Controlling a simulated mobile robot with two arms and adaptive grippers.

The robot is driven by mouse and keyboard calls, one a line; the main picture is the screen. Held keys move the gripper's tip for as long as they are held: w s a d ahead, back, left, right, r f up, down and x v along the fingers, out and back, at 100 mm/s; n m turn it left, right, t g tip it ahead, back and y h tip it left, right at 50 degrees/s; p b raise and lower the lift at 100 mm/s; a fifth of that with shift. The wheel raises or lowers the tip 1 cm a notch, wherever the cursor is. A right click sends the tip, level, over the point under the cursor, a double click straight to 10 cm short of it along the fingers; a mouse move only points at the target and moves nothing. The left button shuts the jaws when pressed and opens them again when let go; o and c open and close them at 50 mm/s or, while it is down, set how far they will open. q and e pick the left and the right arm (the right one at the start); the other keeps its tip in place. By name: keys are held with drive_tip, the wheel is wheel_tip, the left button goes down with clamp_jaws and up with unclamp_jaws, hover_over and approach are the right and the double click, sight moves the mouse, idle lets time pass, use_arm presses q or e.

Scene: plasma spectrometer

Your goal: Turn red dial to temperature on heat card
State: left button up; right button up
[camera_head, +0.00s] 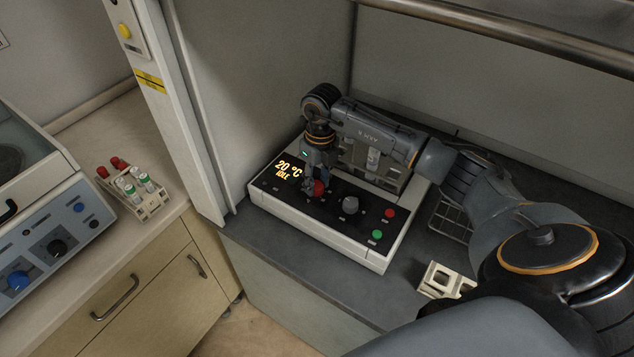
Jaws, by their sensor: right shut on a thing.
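The heating device (335,240) is a white box with a black top panel on the grey bench. Its display (288,170) reads 20 °C and IDLE in yellow. The red dial (318,188) is on the panel just right of the display. My right gripper (315,182) points down from above and is shut on the red dial; its fingers hide part of it. My left gripper is not in view. I cannot make out a heat card with a readable temperature.
A grey knob (350,205), a red button (389,213) and a green button (376,235) are on the same panel. A wire rack (452,222) and a white holder (443,279) are right of the device. A tube rack (150,205) stands on the left counter.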

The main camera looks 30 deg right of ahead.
drive_tip(key=m+b, duration=0.1)
drive_tip(key=m, duration=0.3)
drive_tip(key=shift+m, duration=0.3)
drive_tip(key=m, duration=0.4)
drive_tip(key=shift+m+b, duration=0.3)
drive_tip(key=m, duration=0.4)
drive_tip(key=shift+m+t, duration=0.3)
drive_tip(key=shift+m+h+b, duration=0.3)
drive_tip(key=shift+m+b, duration=0.1)
drive_tip(key=shift+m, duration=1.7)
drive_tip(key=o, duration=1.2)
drive_tip(key=shift+c, duration=0.2)
drive_tip(key=shift+r, duration=0.1)
